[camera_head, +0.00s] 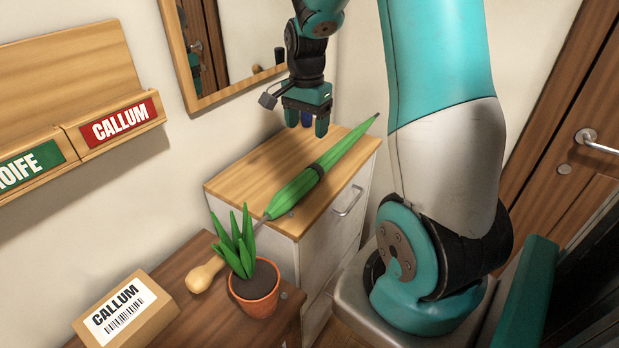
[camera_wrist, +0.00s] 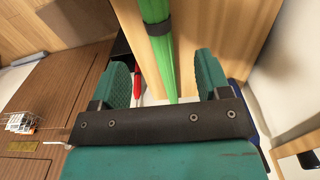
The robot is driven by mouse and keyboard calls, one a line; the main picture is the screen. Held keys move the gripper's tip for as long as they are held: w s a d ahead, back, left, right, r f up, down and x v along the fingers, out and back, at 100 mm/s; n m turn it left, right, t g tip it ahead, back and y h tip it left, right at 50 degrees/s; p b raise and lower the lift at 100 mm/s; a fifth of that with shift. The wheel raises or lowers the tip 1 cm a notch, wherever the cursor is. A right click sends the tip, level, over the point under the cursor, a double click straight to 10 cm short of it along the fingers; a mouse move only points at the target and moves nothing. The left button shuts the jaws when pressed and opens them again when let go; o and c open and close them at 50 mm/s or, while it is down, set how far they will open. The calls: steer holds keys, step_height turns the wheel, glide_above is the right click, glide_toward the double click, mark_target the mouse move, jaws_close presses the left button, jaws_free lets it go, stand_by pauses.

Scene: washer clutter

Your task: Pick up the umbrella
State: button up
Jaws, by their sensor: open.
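A closed green umbrella (camera_head: 317,174) lies along the light wooden top of a white cabinet, with a dark strap round its middle. Its wooden handle (camera_head: 205,274) reaches over the lower brown table at the front left, and its dark tip points to the back right. My gripper (camera_head: 307,128) is open and empty above the far part of the cabinet top. In the wrist view the umbrella (camera_wrist: 155,60) runs down toward the space between my two teal fingers (camera_wrist: 164,85). The fingers do not visibly touch it. The strap shows near the top of that view.
A potted plant (camera_head: 255,285) stands beside the umbrella's handle. A cardboard box labelled CALLUM (camera_head: 125,312) lies on the brown table. A mirror (camera_head: 235,45) and a labelled wall shelf (camera_head: 110,128) are on the wall. A dark blue thing (camera_head: 305,118) stands behind my gripper.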

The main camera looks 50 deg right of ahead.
mark_target(310, 171)
step_height(310, 171, down, 9)
steer(key=shift+a+p, duration=0.1)
steer(key=shift+p, duration=0.55)
steer(key=shift+s+f+p, duration=0.2)
steer(key=shift+f+p, duration=0.25)
steer(key=shift+f, duration=0.9)
steer(key=shift+s+f+p, duration=0.2)
steer(key=shift+f+p, duration=0.25)
steer(key=shift+f, duration=0.85)
steer(key=shift+d, duration=0.2)
steer(key=c, duration=1)
steer(key=shift+r, duration=0.1)
